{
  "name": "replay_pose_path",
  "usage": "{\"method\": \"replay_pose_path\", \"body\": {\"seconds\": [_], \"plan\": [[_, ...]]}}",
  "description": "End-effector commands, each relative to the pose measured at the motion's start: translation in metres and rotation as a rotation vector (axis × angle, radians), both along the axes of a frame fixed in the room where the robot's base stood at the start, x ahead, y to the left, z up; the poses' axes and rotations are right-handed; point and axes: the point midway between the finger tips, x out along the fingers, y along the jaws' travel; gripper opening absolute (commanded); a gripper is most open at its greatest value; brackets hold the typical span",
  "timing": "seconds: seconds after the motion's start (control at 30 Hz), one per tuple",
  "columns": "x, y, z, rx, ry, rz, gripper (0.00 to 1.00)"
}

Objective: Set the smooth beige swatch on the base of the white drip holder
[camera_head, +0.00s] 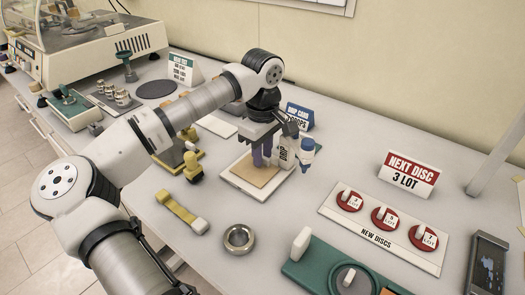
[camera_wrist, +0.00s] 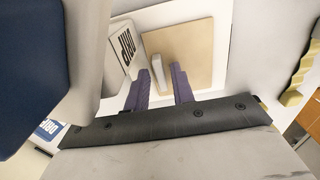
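The smooth beige swatch (camera_head: 262,174) lies flat on the white base (camera_head: 233,182) of the drip holder in the head view. In the wrist view the swatch (camera_wrist: 196,50) shows with a small white upright tab (camera_wrist: 156,66) on it. The white base (camera_wrist: 160,16) shows beyond its edges. My gripper (camera_head: 263,158) points down over the swatch. In the wrist view its purple fingers (camera_wrist: 163,86) stand apart, with the tab seen in the gap between them. Whether the fingertips touch the tab cannot be told.
A yellow strap-like piece (camera_head: 180,212) and a metal ring (camera_head: 239,239) lie in front. A board of red discs (camera_head: 385,223) lies at the right.

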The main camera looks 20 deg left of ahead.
Motion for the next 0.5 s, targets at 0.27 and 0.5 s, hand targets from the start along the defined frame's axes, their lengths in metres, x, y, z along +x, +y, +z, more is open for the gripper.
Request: {"method": "replay_pose_path", "body": {"seconds": [0.27, 0.5], "plan": [[0.0, 0.0, 0.0, 0.0, 0.0, 0.0, 0.34], [0.001, 0.0, 0.015, 0.002, -0.002, 0.001, 0.34]]}}
